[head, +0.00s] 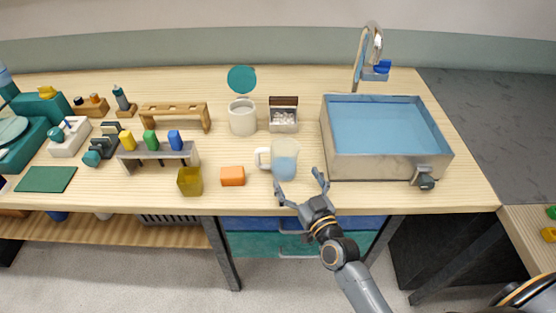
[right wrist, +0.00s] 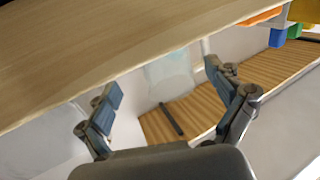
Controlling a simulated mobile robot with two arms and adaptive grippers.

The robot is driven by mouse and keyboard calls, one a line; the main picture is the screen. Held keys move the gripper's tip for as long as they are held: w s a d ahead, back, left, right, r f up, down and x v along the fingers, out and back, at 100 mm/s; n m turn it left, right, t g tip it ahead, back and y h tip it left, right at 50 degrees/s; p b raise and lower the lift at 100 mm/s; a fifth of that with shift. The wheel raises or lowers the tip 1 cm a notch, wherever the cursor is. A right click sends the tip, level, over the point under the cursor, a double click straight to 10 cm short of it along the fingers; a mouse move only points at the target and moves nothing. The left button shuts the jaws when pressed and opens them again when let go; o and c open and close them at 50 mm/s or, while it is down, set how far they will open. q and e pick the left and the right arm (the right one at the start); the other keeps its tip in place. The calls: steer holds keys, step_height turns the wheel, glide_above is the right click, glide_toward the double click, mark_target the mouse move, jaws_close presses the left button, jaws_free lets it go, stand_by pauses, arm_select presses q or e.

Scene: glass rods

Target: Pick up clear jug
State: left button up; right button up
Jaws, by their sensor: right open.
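The clear jug (head: 286,162) stands upright on the worktop near its front edge, with a pale handle on its left side and a bluish tint in its lower part. My right gripper (head: 299,181) is open and empty, just in front of the jug at the table's front edge, with its two fingers spread toward it. In the right wrist view a faint see-through shape, apparently the jug (right wrist: 170,74), shows between the open fingers of my right gripper (right wrist: 163,82). I cannot tell the exact gap between fingers and jug. My left gripper is not in view.
A sink basin (head: 384,165) is close on the right. Behind are a white canister (head: 242,118) and a small box (head: 284,122). Drawers (head: 262,244) lie below the front edge.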

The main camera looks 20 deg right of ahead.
mark_target(289, 169)
steer(key=w, duration=0.2)
steer(key=w+a, duration=0.1)
steer(key=shift+w+r+p, duration=0.2)
steer(key=shift+w+p, duration=0.2)
steer(key=shift+w+f, duration=0.1)
steer(key=shift+w, duration=0.45)
steer(key=c, duration=1.4)
steer(key=shift+r, duration=0.2)
steer(key=shift+r+p, duration=0.4)
steer(key=shift+p, duration=0.2)
step_height(289, 169, up, 3)
steer(key=p, duration=0.3)
steer(key=s+a+r+p, duration=0.1)
steer(key=s+r+p, duration=0.2)
steer(key=s+p, duration=0.1)
steer(key=s+a+r+p, duration=0.2)
steer(key=s+r+p, duration=0.1)
steer(key=s+p, duration=0.1)
steer(key=s+a+r+p, duration=0.2)
steer(key=s+r+p, duration=0.1)
steer(key=s+p, duration=0.2)
steer(key=shift+s, duration=0.1)
